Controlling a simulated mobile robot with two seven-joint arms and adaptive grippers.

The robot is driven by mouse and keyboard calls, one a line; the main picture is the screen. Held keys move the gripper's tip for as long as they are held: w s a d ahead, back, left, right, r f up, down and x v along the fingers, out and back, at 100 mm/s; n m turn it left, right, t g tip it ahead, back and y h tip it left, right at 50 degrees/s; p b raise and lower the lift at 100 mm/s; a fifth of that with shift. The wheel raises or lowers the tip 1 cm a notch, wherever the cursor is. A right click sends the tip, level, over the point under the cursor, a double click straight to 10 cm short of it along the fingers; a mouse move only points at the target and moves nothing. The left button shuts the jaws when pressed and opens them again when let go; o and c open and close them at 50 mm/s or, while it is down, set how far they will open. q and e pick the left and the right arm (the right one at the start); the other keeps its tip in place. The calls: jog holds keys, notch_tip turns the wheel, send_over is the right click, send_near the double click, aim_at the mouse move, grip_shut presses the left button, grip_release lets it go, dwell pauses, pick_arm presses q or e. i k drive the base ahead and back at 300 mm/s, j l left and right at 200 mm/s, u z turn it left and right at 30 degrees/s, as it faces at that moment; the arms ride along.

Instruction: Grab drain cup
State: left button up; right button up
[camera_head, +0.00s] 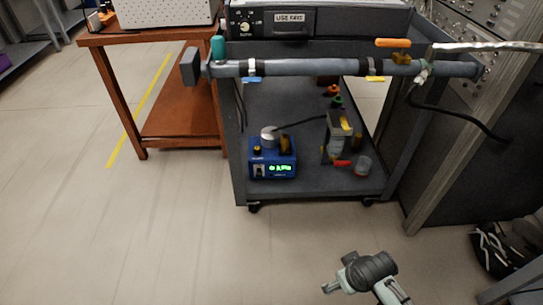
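A small clear cup (362,166), which looks like the drain cup, stands at the right front of the cart's lower shelf (315,186). It is beside a device with a red-handled part (342,163). My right gripper (334,275) is low in the picture, over the floor in front of the cart. It is well apart from the cup. Its fingers are too small to tell whether they are open or shut, and I see nothing held. My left gripper is not in view.
A blue box with a green display (273,165) sits left on the shelf. A grey horizontal pipe (300,68) crosses above the shelf. The floor in front is clear, with a bag (503,250) at far right.

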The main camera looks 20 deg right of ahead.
aim_at(364, 164)
jog(key=l+z, duration=0.1)
jog(key=z, duration=1.15)
